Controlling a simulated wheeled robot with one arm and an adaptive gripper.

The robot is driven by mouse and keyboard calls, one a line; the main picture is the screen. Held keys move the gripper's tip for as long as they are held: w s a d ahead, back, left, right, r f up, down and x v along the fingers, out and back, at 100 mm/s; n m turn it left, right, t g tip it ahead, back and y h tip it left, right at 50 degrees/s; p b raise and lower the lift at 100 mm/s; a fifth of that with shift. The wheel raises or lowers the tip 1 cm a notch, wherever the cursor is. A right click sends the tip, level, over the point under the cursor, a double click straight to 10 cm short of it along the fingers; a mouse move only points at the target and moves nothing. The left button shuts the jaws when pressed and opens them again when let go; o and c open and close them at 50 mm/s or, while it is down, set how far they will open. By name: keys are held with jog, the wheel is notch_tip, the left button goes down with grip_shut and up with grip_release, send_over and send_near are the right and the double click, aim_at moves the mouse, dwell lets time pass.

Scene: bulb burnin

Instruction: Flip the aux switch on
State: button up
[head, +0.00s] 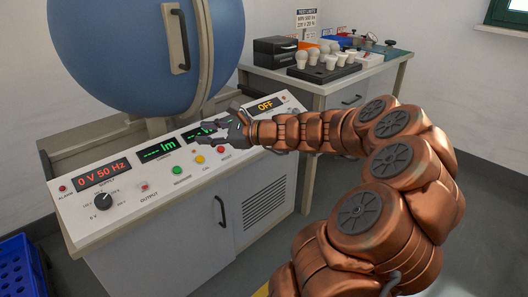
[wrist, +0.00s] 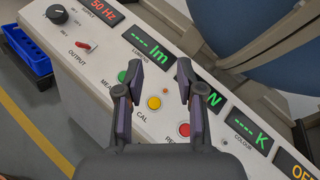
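The console panel (head: 120,203) runs under the blue sphere, with displays, a knob and buttons. I see no switch that I can read as aux; the panel's right end, by the orange OFF display (head: 265,105), is partly hidden by my gripper in the head view. In the wrist view only a corner of that display (wrist: 304,171) shows. A red switch (wrist: 83,47) labelled OUTPUT is at the upper left there. My gripper (head: 208,134) is over the panel. In the wrist view my gripper (wrist: 162,76) is open and empty, its fingers spread around the button row.
Green (wrist: 123,77), yellow (wrist: 154,102) and red (wrist: 184,129) buttons line the panel. The blue sphere (head: 150,50) rises behind it. A side table (head: 345,92) holds bulbs on a black tray. A blue crate (head: 20,268) stands at the lower left.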

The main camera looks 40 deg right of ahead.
jog(key=s+d+f+m+t+h+b, duration=0.2)
jog(key=s+d+f+m+h+b, duration=0.25)
jog(key=d, duration=0.75)
jog(key=s+d+f+m+t+h+b, duration=0.15)
jog(key=d+f+m+h, duration=0.4)
jog(key=d, duration=0.65)
jog(key=shift+m+y, duration=0.6)
jog(key=shift+y, duration=0.3)
jog(key=shift+w+a+f+b, duration=0.15)
jog(key=shift+w+b, duration=0.2)
jog(key=shift+w, duration=1.1)
jog(key=shift+w+d+f+b, duration=0.1)
jog(key=shift+w+b, duration=0.3)
jog(key=shift+w, duration=1)
jog(key=shift+w+a+f+b, duration=0.15)
jog(key=shift+w+b, duration=0.2)
jog(key=shift+w, duration=1.1)
jog(key=shift+d, duration=0.1)
grip_shut()
